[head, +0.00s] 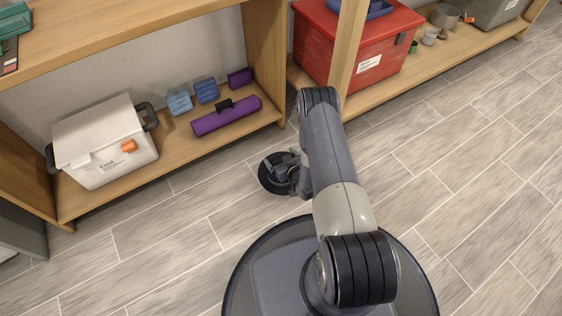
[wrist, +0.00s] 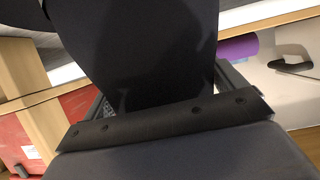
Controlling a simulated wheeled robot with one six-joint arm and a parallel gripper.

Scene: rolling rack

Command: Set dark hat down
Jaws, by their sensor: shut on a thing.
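The dark hat (head: 274,180) is a round, near-black shape in front of the wooden shelf in the head view. My gripper (head: 287,174) is shut on it, and my arm hides part of its right side. In the wrist view the hat's dark surface (wrist: 150,50) fills the upper middle, between the fingers of my gripper (wrist: 160,95). I cannot tell from the head view how far the hat is above the floor.
A wooden shelf (head: 190,150) holds a white cooler (head: 100,140), blue blocks (head: 192,96) and a purple roll (head: 226,116). A red box (head: 355,50) stands on the shelf to the right. The tiled floor (head: 170,240) is clear on the left and right.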

